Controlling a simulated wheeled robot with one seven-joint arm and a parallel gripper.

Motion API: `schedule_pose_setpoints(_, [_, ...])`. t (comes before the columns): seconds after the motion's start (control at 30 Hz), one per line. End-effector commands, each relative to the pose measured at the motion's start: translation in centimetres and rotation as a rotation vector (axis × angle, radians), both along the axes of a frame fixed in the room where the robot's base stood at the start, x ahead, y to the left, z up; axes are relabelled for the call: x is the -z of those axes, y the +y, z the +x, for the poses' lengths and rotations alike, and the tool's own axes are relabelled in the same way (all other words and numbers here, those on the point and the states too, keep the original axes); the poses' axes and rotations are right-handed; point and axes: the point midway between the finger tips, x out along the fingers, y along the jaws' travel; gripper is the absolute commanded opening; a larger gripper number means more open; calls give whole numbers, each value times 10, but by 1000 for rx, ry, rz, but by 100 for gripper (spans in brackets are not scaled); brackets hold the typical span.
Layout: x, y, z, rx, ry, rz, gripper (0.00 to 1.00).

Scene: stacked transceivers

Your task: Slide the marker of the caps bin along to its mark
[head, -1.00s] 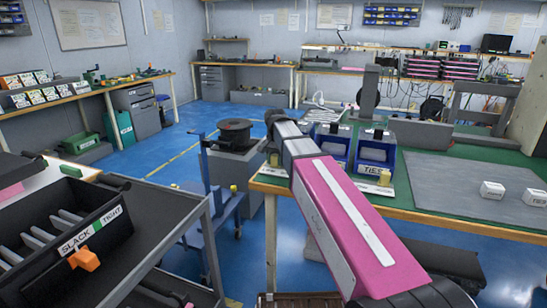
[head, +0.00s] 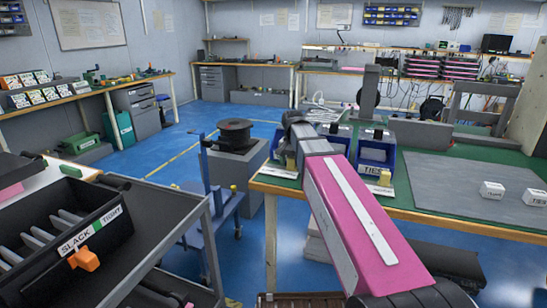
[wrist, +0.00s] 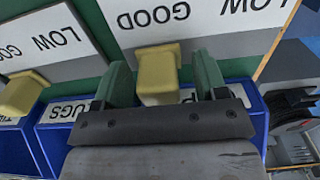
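The yellow marker (wrist: 158,72) stands upright on a white strip (wrist: 200,25) lettered GOOD and LOW, near the GOOD end. The same marker shows small in the head view (head: 290,161). My gripper (wrist: 163,80) is open, with one green finger on each side of the marker. A narrow gap shows at the right finger; contact at the left finger is unclear. I cannot read the word caps anywhere.
A second yellow marker (wrist: 22,93) stands on the neighbouring strip (wrist: 60,42). The TIES bin (head: 374,152) stands right of my arm. A grey mat (head: 460,190) with two white boxes lies further right. A black spool (head: 234,132) stands left of the bench.

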Motion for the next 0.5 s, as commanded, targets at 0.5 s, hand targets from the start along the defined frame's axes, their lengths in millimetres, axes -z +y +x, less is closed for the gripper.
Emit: schedule_pose_setpoints(0.5, [-29,0,1,0,-1,1,66])
